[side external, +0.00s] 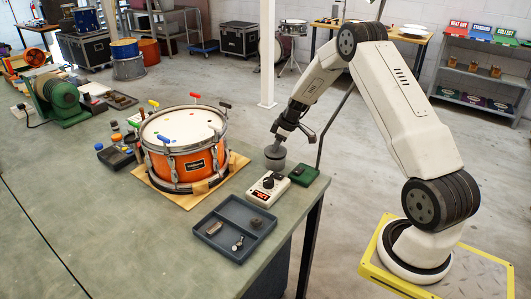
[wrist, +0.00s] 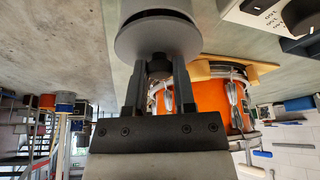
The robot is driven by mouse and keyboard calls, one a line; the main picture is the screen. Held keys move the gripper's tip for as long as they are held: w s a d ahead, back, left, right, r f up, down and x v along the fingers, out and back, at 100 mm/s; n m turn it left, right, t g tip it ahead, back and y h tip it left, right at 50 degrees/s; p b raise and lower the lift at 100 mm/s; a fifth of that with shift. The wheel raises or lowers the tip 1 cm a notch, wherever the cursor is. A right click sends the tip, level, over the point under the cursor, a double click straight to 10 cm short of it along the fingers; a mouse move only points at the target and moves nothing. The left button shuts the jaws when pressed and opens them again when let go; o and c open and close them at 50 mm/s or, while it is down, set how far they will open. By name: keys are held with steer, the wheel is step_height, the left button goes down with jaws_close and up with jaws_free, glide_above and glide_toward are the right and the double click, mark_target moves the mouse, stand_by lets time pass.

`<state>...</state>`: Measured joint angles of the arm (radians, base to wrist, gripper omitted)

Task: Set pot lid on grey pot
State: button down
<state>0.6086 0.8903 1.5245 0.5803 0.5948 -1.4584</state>
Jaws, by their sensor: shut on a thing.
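The grey pot (side external: 275,161) stands near the table's right edge, behind the white box with a dial. My gripper (side external: 277,139) is directly above it, pointing down. In the wrist view my gripper (wrist: 157,68) is shut on the dark knob of the grey pot lid (wrist: 158,40). The round lid lies across the pot's mouth, with the pot's wall (wrist: 158,8) beyond it. The lid looks roughly level and centred. I cannot tell whether it rests on the rim or hangs just above it.
An orange drum (side external: 185,165) on a wooden board is to the left. A divided dark tray (side external: 235,228) lies near the front edge. Bare table lies at front left.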

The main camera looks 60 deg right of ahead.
steer(key=shift+f, duration=0.55)
stand_by(0.4)
steer(key=c, duration=0.7)
jaws_free()
